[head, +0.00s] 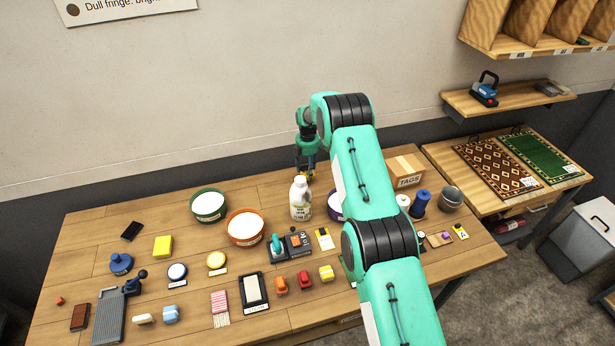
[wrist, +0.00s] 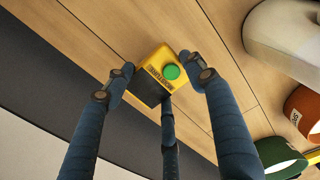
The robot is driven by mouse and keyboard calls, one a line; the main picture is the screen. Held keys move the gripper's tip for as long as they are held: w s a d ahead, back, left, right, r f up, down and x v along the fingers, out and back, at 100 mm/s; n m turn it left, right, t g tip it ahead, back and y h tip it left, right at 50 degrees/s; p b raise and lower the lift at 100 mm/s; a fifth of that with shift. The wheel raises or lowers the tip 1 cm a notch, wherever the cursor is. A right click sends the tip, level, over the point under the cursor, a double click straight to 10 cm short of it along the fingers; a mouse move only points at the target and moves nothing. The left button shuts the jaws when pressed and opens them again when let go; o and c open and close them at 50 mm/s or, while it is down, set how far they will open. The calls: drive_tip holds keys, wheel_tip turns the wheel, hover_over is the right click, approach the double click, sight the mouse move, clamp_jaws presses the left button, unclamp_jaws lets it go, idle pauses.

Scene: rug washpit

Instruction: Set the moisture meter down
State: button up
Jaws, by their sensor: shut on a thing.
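The moisture meter (wrist: 165,72) is a small yellow device with a round green button and a dark end. In the wrist view my gripper (wrist: 158,80) is shut on it, with the fingers around its sides. In the head view my gripper (head: 306,172) is at the back edge of the wooden table (head: 100,235), behind the white jug (head: 300,198). Only a little yellow of the meter shows there between the fingers. Table planks lie beneath the meter; I cannot tell whether it touches them.
A green bowl (head: 208,205) and an orange bowl (head: 245,227) stand left of the jug. A TAGS box (head: 405,170) and a blue spool (head: 420,203) stand to the right. Several small items crowd the front. The table's back left is fairly clear.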

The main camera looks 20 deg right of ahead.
sight(307, 171)
drive_tip(key=shift+f, duration=0.1)
drive_tip(key=shift+f, duration=1.95)
drive_tip(key=shift+f, duration=0.2)
drive_tip(key=o, duration=1.4)
drive_tip(key=shift+r, duration=0.15)
drive_tip(key=shift+r+b, duration=0.35)
drive_tip(key=shift+r, duration=5.7)
